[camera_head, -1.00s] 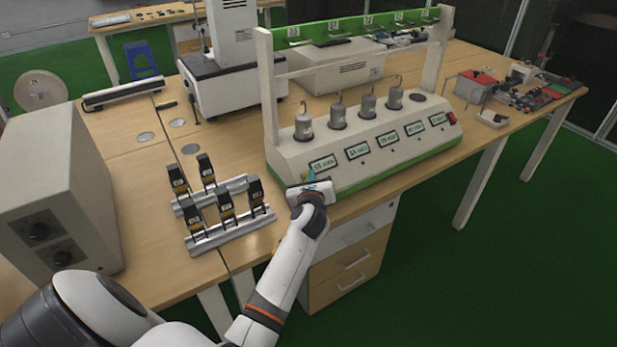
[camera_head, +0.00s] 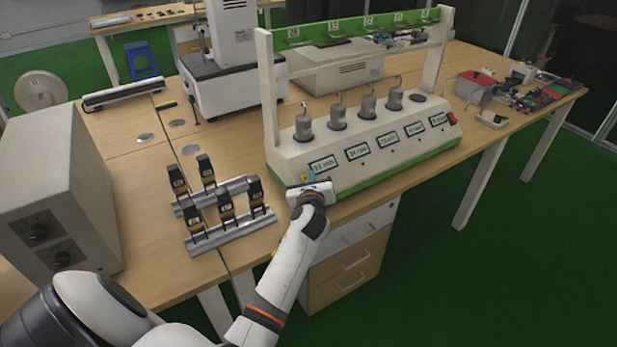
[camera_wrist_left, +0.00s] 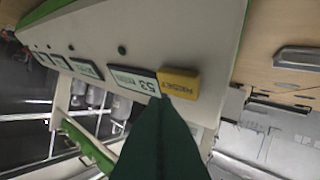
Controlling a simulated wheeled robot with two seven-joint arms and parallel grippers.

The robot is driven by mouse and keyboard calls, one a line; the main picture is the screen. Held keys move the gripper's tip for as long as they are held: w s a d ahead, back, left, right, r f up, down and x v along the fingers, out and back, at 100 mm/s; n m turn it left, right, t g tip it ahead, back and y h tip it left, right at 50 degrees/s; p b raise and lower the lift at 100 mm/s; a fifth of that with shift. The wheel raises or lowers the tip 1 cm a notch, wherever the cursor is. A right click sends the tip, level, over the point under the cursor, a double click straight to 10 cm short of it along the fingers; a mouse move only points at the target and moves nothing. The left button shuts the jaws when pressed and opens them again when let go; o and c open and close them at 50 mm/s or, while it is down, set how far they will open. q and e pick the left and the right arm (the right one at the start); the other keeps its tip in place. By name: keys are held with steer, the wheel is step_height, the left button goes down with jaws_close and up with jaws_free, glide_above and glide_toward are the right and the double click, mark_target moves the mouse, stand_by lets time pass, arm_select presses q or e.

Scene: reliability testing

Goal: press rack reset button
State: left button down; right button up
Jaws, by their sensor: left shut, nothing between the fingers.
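The rack (camera_head: 360,165) is a white sloped console with a row of small displays, hanging weights and a green base edge. In the left wrist view, a yellow block with dark lettering (camera_wrist_left: 180,83) sits on the console face beside the end display (camera_wrist_left: 136,79). My left gripper (camera_head: 309,177) is at the console's near left end. In the left wrist view, its dark green shut fingers (camera_wrist_left: 165,98) have their tip at the yellow block's edge; I cannot tell whether they touch. The fingers hold nothing. The yellow block is hidden in the head view. My right gripper is not in view.
Metal stands with several black-and-yellow devices (camera_head: 226,207) are on the table left of my left arm. A grey box with knobs (camera_head: 52,190) stands at the far left. A red-topped box (camera_head: 474,84) and small parts lie right of the rack.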

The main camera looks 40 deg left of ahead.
arm_select(q)
steer(key=shift+a+f, duration=0.1)
stand_by(0.7)
steer(key=shift+w+a+f, duration=0.1)
steer(key=shift+a+f, duration=0.05)
steer(key=shift+f, duration=0.05)
steer(key=shift+w+a+f, duration=0.1)
steer(key=shift+a+f, duration=0.15)
steer(key=shift+f, duration=0.05)
stand_by(0.9)
steer(key=shift+s+d+r+p, duration=0.25)
steer(key=shift+d+r+p, duration=0.3)
steer(key=shift+p, duration=0.25)
steer(key=shift+r, duration=0.15)
